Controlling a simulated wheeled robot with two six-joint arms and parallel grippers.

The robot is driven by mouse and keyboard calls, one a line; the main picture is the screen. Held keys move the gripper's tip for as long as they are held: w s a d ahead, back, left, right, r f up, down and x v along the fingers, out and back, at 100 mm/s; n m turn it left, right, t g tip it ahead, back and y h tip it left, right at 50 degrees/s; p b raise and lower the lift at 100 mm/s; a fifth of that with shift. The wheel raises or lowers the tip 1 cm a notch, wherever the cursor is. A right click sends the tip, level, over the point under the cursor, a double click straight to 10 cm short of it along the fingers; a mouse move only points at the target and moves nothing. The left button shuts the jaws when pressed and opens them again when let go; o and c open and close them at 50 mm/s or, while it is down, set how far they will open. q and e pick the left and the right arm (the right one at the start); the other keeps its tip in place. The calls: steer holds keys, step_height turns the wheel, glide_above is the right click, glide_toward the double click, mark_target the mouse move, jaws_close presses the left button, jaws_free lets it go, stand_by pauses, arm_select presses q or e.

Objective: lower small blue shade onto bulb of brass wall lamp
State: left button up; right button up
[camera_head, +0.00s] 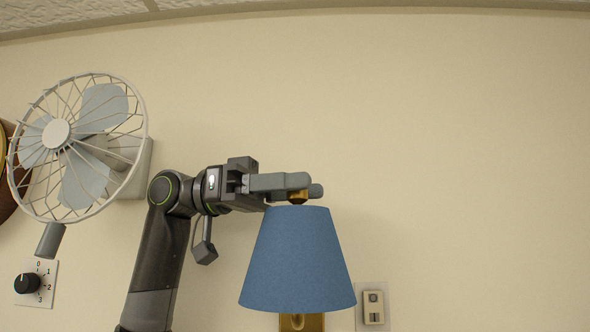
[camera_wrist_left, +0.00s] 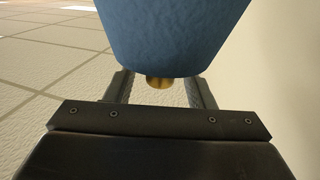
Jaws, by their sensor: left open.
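The blue shade (camera_head: 297,262) is upright, with its narrow end up and a brass knob (camera_head: 298,199) on top. Below its lower rim shows a brass part of the wall lamp (camera_head: 301,323). The bulb is hidden, so I cannot see how the shade rests on it. My left gripper (camera_head: 303,188) is at the top of the shade, open, with one finger on each side of the knob. In the left wrist view the knob (camera_wrist_left: 159,83) lies between the two spread fingers with gaps, and the shade (camera_wrist_left: 172,35) fills the top. My right gripper is not in view.
A caged wall fan (camera_head: 80,145) is at the left, near my left arm. A dial switch (camera_head: 36,283) is below it. A small wall switch plate (camera_head: 373,307) is just right of the shade. The wall at the right is bare.

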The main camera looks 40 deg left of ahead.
arm_select(q)
step_height(320, 180, up, 10)
steer(key=shift+f+p, duration=0.1)
steer(key=shift+p, duration=0.45)
stand_by(0.6)
